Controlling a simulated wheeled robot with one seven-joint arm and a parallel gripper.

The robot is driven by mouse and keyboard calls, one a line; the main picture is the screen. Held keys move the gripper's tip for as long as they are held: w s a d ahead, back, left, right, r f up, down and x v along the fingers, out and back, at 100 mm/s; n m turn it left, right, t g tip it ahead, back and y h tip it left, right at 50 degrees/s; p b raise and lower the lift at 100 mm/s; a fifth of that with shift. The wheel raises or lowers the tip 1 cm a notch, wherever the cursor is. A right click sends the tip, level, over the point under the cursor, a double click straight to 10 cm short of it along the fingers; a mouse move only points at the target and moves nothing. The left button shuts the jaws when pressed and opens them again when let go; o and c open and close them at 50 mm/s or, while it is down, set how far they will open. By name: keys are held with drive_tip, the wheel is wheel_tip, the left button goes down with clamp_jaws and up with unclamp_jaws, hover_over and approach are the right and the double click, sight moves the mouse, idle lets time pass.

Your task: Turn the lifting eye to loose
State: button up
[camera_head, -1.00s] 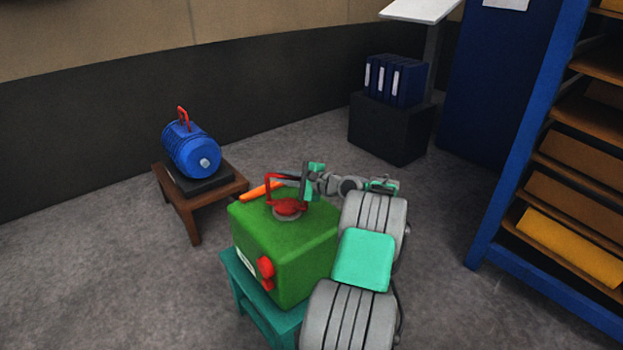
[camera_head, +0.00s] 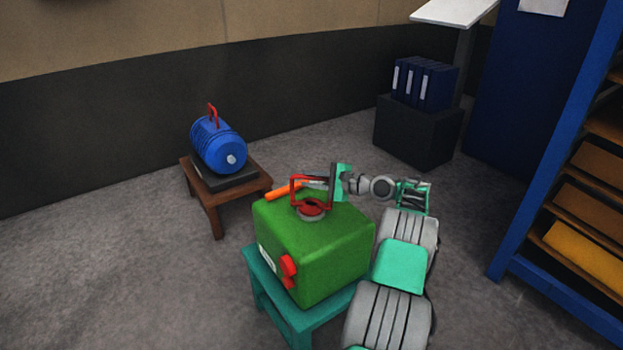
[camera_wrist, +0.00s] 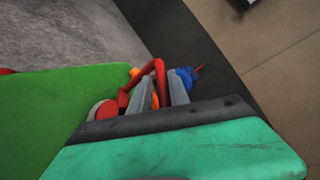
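The green casting (camera_head: 315,245) carries a red lifting eye (camera_head: 311,207) on a round grey seat on its top face. The eye's loop stands upright, and its red bar (camera_wrist: 161,82) also shows in the wrist view. My gripper (camera_head: 316,183) is at the upper part of the loop, reaching in from the right. In the wrist view my gripper's two grey fingers (camera_wrist: 162,88) lie on either side of the bar. The bar takes up most of the gap, but whether both fingers press on it cannot be made out. The eye's threads are hidden.
The casting sits on a teal stool (camera_head: 268,293). An orange-handled thing (camera_head: 284,191) shows just behind it. A blue motor-like casting (camera_head: 217,146) with a red handle stands on a brown stool (camera_head: 208,193). A blue shelf rack (camera_head: 560,150) stands at right. Open floor lies at left.

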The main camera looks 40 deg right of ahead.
drive_tip(key=shift+o, duration=1.4)
drive_tip(key=shift+r, duration=0.1)
drive_tip(key=shift+d, duration=0.1)
drive_tip(key=p+v, duration=0.2)
drive_tip(key=v, duration=0.5)
drive_tip(key=shift+s+r, duration=0.1)
drive_tip(key=shift+r, duration=0.1)
drive_tip(key=shift+s+d, duration=0.1)
drive_tip(key=shift+s, duration=0.15)
drive_tip(key=shift+f, duration=0.15)
drive_tip(key=shift+c, duration=0.3)
